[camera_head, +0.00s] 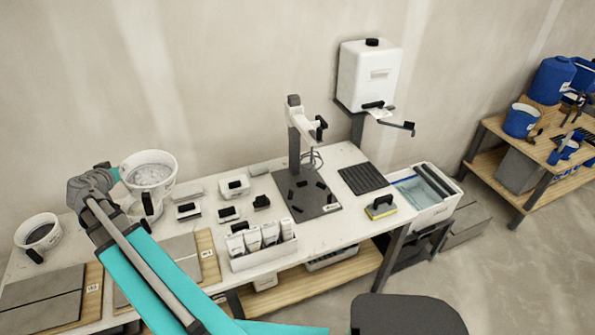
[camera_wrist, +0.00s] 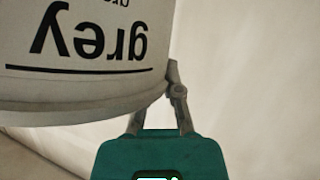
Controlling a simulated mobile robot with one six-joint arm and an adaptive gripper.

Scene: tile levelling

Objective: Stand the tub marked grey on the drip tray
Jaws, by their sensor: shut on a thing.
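The tub marked grey (camera_head: 150,172) is a white bucket with pale grey contents. It is held up above the left part of the bench, seemingly about upright. In the wrist view its wall (camera_wrist: 85,75) fills the upper left, with the word "grey" upside down. My gripper (camera_head: 117,176) is shut on the tub at its left side; in the wrist view the fingers (camera_wrist: 175,85) meet the tub's edge, and the exact grip spot is partly hidden. The drip tray (camera_head: 363,179), a dark ribbed plate, lies flat and empty on the right part of the bench.
Another white tub (camera_head: 143,208) stands below the held one, partly hidden. One more tub (camera_head: 39,232) is at far left. A stand (camera_head: 295,140) on a dark plate rises between tub and tray. A wall dispenser (camera_head: 368,75) with a spout overhangs near the tray.

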